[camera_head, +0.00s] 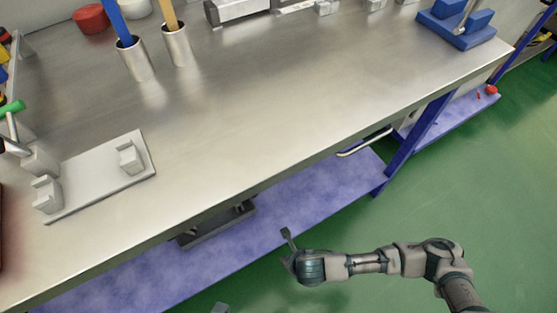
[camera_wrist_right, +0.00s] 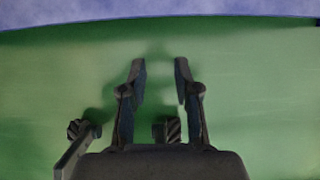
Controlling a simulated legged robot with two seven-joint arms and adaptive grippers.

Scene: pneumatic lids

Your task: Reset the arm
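My right arm comes in from the lower right in the head view. Its gripper (camera_head: 287,250) hangs out past the front edge of the workbench, over the floor and the lower shelf. In the right wrist view the gripper (camera_wrist_right: 160,72) has its two fingers apart, with only green floor between them. It is open and empty. My left gripper is not recognisable in either view; a small grey piece at the bottom edge of the head view is too cut off to identify.
The metal workbench (camera_head: 270,110) carries a pale plate with blocks (camera_head: 105,170) at left, metal cups with blue and yellow handles (camera_head: 137,62), a red round object (camera_head: 91,19) and a blue fixture (camera_head: 457,28). A purple-blue shelf (camera_head: 320,200) lies below. The bench middle is clear.

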